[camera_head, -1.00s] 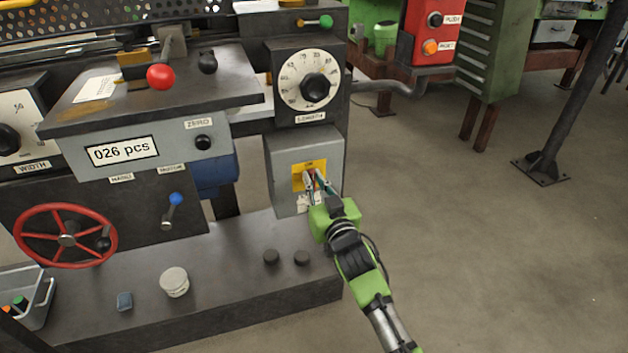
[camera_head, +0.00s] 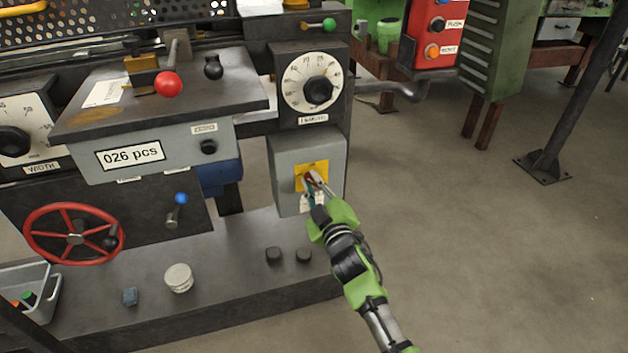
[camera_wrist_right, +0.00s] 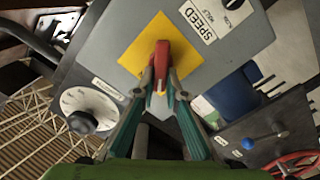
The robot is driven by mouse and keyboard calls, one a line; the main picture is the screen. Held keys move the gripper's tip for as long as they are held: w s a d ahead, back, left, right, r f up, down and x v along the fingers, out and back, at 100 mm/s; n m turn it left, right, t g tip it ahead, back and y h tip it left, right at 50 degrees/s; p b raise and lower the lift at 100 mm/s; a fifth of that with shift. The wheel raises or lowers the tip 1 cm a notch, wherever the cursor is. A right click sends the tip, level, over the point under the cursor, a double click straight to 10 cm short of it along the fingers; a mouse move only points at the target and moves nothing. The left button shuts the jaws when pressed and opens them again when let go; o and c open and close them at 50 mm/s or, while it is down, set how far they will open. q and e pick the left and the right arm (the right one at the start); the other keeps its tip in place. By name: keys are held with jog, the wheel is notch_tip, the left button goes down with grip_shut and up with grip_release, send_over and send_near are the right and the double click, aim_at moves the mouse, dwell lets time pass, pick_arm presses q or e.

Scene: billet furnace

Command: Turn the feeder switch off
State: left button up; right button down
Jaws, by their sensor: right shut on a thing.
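The feeder switch is a red handle (camera_wrist_right: 162,62) on a yellow plate (camera_wrist_right: 138,48), on the front of a grey box. In the head view the yellow plate (camera_head: 302,172) is partly covered by my fingers. The grey box (camera_head: 284,158) stands below the length dial. My right gripper (camera_head: 313,183) is shut on the red handle, one fingertip on each side, as the right wrist view shows (camera_wrist_right: 160,84). The handle's exact angle is hard to read in the head view. My left gripper is not in view.
The length dial (camera_head: 312,83) sits just above the box. Two black knobs (camera_head: 288,255) and a white round cap (camera_head: 178,278) are on the ledge below. A red handwheel (camera_head: 74,234) is at the left. The floor right of the box is clear.

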jog(key=n, duration=0.3)
jog(key=shift+s+a+f, duration=0.1)
jog(key=shift+a+f, duration=0.05)
jog(key=shift+f, duration=0.1)
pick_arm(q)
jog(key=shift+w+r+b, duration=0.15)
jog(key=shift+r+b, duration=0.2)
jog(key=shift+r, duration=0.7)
pick_arm(e)
jog(key=shift+a+f+n, duration=0.1)
jog(key=shift+f+n, duration=0.05)
jog(key=shift+n, duration=1)
jog(key=shift+d+f+n, duration=0.1)
jog(key=shift+f+n, duration=0.1)
jog(key=shift+n, duration=1)
jog(key=shift+a+f+n, duration=0.1)
jog(key=shift+f+n, duration=0.05)
jog(key=shift+n, duration=1)
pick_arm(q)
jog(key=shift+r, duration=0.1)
pick_arm(e)
jog(key=c, duration=2.1)
grip_release()
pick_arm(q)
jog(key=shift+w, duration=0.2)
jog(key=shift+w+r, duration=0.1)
